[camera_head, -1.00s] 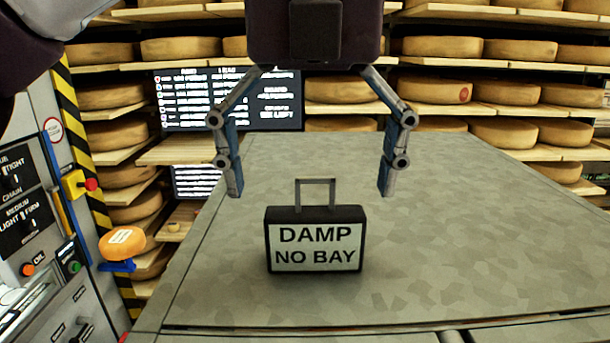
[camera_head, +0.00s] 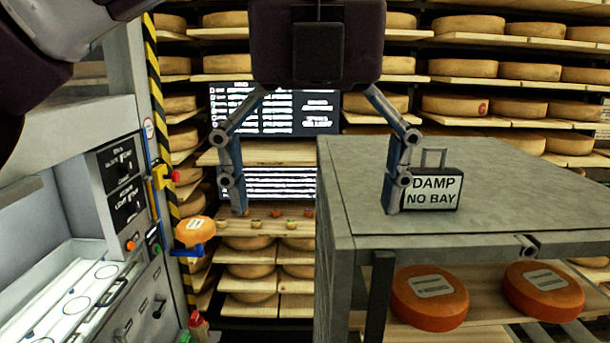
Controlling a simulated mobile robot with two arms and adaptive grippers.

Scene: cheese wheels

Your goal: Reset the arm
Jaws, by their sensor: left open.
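My left gripper (camera_head: 315,200) hangs from the top middle of the head view, its two fingers spread wide and pointing down. Nothing is between the fingers. Its right finger overlaps the left edge of the "DAMP NO BAY" sign (camera_head: 434,189) in the picture; I cannot tell whether they touch. The black sign with a white face and a top handle stands upright on the grey tabletop (camera_head: 550,190). The left finger is in front of the lit text screen (camera_head: 280,120). My right gripper is not in view.
Two orange cheese wheels (camera_head: 430,297) sit on a shelf under the table. A control panel (camera_head: 124,187) stands at the left, with an orange wheel (camera_head: 195,231) on a blue holder beside it. Shelves of cheese wheels (camera_head: 467,68) line the back wall. A gap lies left of the table.

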